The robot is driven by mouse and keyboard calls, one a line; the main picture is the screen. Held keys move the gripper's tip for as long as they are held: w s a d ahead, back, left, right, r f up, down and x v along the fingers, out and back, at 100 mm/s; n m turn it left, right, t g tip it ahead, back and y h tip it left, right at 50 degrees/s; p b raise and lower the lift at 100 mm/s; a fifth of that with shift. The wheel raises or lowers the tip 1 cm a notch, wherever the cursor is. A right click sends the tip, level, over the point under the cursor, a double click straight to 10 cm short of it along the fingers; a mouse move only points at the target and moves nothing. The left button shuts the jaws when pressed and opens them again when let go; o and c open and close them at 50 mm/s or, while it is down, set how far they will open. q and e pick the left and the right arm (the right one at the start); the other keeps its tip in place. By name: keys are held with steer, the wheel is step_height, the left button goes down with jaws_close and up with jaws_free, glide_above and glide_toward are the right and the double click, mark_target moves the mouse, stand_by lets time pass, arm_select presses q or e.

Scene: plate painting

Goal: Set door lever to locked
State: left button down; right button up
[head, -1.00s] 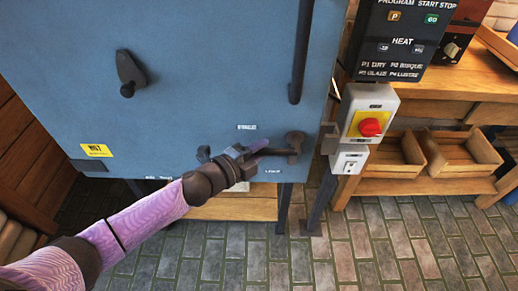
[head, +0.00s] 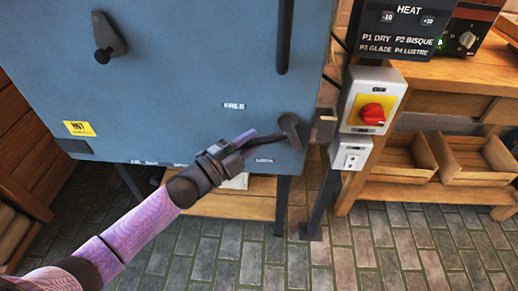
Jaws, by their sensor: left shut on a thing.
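The blue cabinet door (head: 180,90) fills the upper left. Its dark door lever (head: 289,124) is near the door's lower right corner, with its arm reaching left and slightly downward from the pivot end. One small white label reads FREE (head: 234,106) above the lever arm; another label (head: 264,160), too blurred to read surely, lies below it. The lever arm lies between the two labels, closer to the lower one. My left gripper (head: 246,142) comes in from the lower left and is shut on the lever arm, hiding part of it. My right gripper is out of view.
A vertical dark handle bar (head: 286,35) and another dark latch (head: 106,38) are on the door. Right of it stand a switch box with a red knob (head: 372,113), a socket box (head: 350,154) and a wooden bench (head: 440,80). The brick floor in front is clear.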

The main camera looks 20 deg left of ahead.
arm_select(q)
steer(key=shift+w+d+f+n+t+y+b, duration=0.35)
steer(key=shift+d+f+n+t+y+b, duration=1.1)
steer(key=shift+n, duration=1.9)
steer(key=shift+w+d+f+n+t+y+b, duration=0.35)
steer(key=shift+d+n+t+y+b, duration=0.7)
steer(key=shift+n+t+y+b, duration=1.4)
steer(key=shift+w+d+f+n+t+y+b, duration=0.35)
steer(key=shift+d+f+n+t+y+b, duration=0.65)
steer(key=shift+n+y+b, duration=2.2)
arm_select(e)
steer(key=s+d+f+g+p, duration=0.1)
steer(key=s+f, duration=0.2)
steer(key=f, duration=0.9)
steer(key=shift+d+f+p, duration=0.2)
steer(key=shift+p, duration=0.15)
arm_select(q)
steer(key=shift+d+r+n+h, duration=0.15)
steer(key=shift+n+h, duration=0.35)
steer(key=shift+n, duration=0.1)
steer(key=shift+d+r+n+h, duration=0.1)
steer(key=shift+n+h, duration=0.4)
steer(key=shift+n, duration=0.1)
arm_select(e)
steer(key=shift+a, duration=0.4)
